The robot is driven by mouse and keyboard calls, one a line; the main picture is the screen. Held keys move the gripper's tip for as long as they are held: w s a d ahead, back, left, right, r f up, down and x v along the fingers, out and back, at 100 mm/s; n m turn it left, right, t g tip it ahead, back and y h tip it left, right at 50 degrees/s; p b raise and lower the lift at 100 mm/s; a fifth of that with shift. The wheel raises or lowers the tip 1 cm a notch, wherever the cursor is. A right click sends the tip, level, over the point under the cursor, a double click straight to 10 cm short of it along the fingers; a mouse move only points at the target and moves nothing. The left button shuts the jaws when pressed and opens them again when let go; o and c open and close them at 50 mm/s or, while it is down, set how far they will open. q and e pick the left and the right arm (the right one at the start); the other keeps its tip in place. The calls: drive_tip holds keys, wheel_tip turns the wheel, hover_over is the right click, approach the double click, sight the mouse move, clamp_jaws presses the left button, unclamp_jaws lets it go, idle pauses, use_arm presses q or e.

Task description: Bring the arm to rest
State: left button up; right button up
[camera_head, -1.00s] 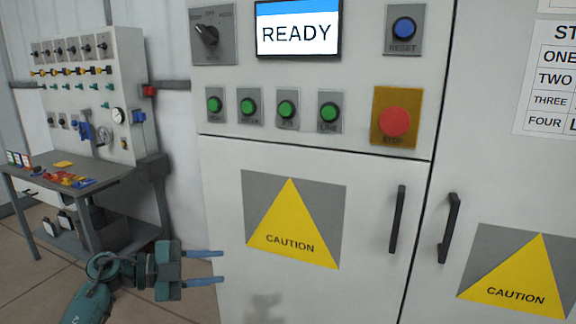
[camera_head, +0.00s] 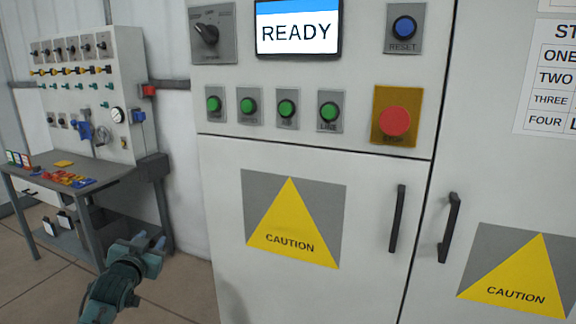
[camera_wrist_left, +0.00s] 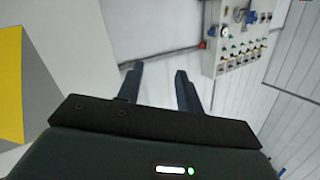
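My left gripper (camera_head: 150,241) is low at the left in the head view, in front of the gap between the workbench and the cabinet. In the left wrist view its two fingers (camera_wrist_left: 159,86) stand apart with nothing between them, so it is open and empty. It touches nothing that I can see. My right arm and gripper are in neither view.
A grey control cabinet (camera_head: 225,170) fills the middle and right, with a READY screen (camera_head: 297,28), green buttons, a red stop button (camera_head: 394,121) and black door handles (camera_head: 397,218). A workbench (camera_head: 115,172) with a valve panel (camera_head: 125,75) stands at the left.

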use_arm(q)
drive_tip(key=s+d+f+m+g+h, duration=0.1)
drive_tip(key=s+d+f+g+h, duration=0.1)
drive_tip(key=s+d+f, duration=0.55)
drive_tip(key=s+d+f+g+h, duration=0.1)
drive_tip(key=s+d+f, duration=0.3)
drive_tip(key=s+f, duration=0.55)
drive_tip(key=s+d+f+g+h, duration=0.1)
drive_tip(key=s+d, duration=0.3)
drive_tip(key=s, duration=0.6)
drive_tip(key=s+d+f+n+g, duration=0.1)
drive_tip(key=s+d+f, duration=0.3)
drive_tip(key=s, duration=0.6)
drive_tip(key=shift+s+f+g+h, duration=0.2)
drive_tip(key=shift+s+g+h, duration=0.2)
drive_tip(key=shift+g, duration=0.1)
drive_tip(key=shift+c, duration=0.4)
